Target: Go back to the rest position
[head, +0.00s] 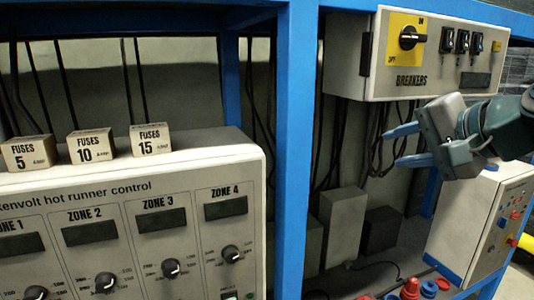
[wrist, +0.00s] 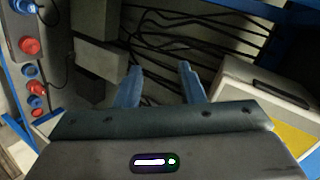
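My gripper (head: 400,147) is raised at the right of the head view, in front of the dark gap below the breaker box. Its two blue fingers point left and stand apart, with nothing between them. In the wrist view my gripper (wrist: 158,85) also shows its fingers spread and empty, with black cables behind them. The breaker box (head: 428,55) has a yellow rotary switch plate (head: 407,39) and several black switches. It is above the gripper and apart from it in the head view.
A blue post (head: 296,150) stands left of the gripper. The hot runner control unit (head: 120,220) at left carries three fuse boxes (head: 90,146). A white cabinet (head: 470,222) stands below the gripper. Red and blue connectors (head: 410,288) sit at the bottom. Cables hang behind.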

